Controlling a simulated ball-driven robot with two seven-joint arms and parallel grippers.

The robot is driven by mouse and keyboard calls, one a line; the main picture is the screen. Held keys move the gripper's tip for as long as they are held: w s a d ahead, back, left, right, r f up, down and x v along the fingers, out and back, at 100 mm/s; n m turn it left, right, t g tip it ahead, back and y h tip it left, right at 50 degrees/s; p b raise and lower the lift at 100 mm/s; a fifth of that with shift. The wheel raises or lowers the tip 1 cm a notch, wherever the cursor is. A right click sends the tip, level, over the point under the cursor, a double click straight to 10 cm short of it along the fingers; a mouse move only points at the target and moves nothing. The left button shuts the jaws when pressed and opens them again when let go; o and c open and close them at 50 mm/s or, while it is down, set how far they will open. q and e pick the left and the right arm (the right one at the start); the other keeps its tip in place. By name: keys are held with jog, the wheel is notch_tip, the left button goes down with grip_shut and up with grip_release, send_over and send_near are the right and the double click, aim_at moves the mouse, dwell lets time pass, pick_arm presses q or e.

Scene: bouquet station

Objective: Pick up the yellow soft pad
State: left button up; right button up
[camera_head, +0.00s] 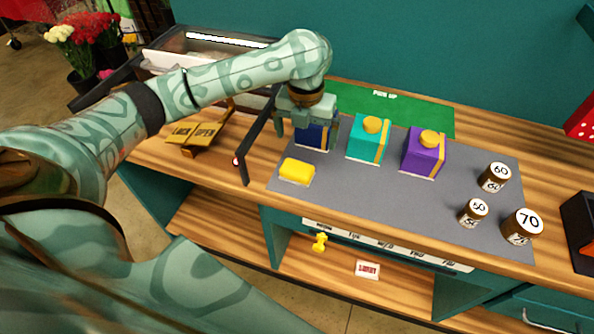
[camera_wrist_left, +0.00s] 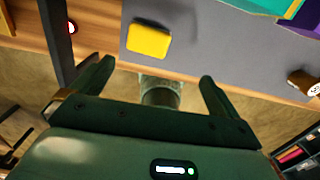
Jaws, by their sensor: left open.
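The yellow soft pad (camera_head: 297,170) lies flat near the left front corner of the grey mat (camera_head: 350,200). It also shows in the left wrist view (camera_wrist_left: 148,40), ahead of the jaws and left of their middle. My left gripper (camera_head: 300,125) is above the counter, beyond the pad and in front of the dark blue box. In the left wrist view its two fingers (camera_wrist_left: 155,80) are spread wide with nothing between them. My right gripper is in neither view.
A dark blue box (camera_head: 316,136), a teal box (camera_head: 369,138) and a purple box (camera_head: 423,152) stand along the mat's back. Numbered jars (camera_head: 522,225) stand at the right. A dark upright frame (camera_head: 254,140) stands left of the pad. The mat right of the pad is clear.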

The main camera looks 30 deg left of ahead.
pick_arm(q)
jog(key=a+r, duration=0.2)
jog(key=b, duration=0.4)
send_near(297, 168)
jog(key=shift+m+g, duration=0.3)
jog(key=shift+m, duration=0.1)
jog(key=f, duration=0.2)
jog(key=w+f, duration=0.1)
jog(key=f, duration=0.2)
jog(key=shift+w, duration=0.1)
jog(key=f+b, duration=0.1)
jog(key=f, duration=0.1)
jog(key=f+b, duration=0.1)
jog(key=f, duration=0.2)
jog(key=shift+s+f+b, duration=0.25)
jog(key=shift+b, duration=0.1)
jog(key=shift+r, duration=0.1)
jog(key=shift+c, duration=0.7)
jog(key=shift+a, duration=0.1)
jog(key=c, duration=0.9)
